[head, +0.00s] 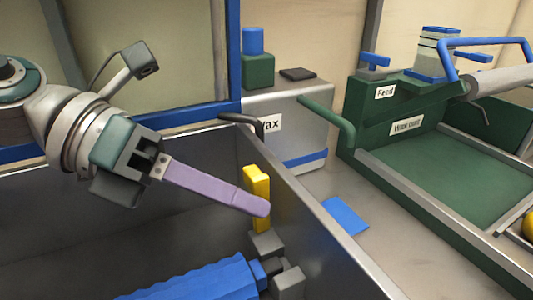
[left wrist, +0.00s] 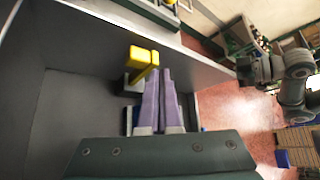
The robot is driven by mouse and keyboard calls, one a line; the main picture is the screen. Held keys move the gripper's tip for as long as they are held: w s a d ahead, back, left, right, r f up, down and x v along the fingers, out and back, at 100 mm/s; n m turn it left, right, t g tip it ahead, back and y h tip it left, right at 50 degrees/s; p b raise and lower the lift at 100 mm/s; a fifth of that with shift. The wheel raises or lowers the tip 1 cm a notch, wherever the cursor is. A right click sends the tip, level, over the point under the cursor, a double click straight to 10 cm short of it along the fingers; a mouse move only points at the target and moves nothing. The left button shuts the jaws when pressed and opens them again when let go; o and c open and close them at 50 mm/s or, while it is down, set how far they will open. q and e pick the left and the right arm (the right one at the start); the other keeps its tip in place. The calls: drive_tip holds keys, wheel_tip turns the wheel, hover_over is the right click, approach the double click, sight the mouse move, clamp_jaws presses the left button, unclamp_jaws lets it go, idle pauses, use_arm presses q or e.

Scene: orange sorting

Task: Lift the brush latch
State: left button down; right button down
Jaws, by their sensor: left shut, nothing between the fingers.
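The yellow brush latch (head: 257,185) stands upright on a grey block at the inner side of the grey bin wall. In the left wrist view the yellow latch (left wrist: 143,57) shows just left of the fingertips. My left gripper (head: 258,206) has long purple fingers, shut with nothing between them. Its tips overlap the lower part of the latch in the head view; I cannot tell whether they touch it. In the left wrist view the fingers of my left gripper (left wrist: 166,75) lie close together. The blue ribbed brush (head: 200,281) lies below, partly cut off.
The grey bin wall (head: 300,215) runs close beside the latch. A green feed machine (head: 400,130) with blue handles stands at the right. A blue pad (head: 345,215) lies outside the wall. The bin's left part is clear.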

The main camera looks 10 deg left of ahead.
drive_tip(key=shift+r, duration=0.15)
idle(0.5)
drive_tip(key=shift+r+p, duration=0.55)
drive_tip(key=shift+p, duration=0.15)
drive_tip(key=shift+f, duration=0.1)
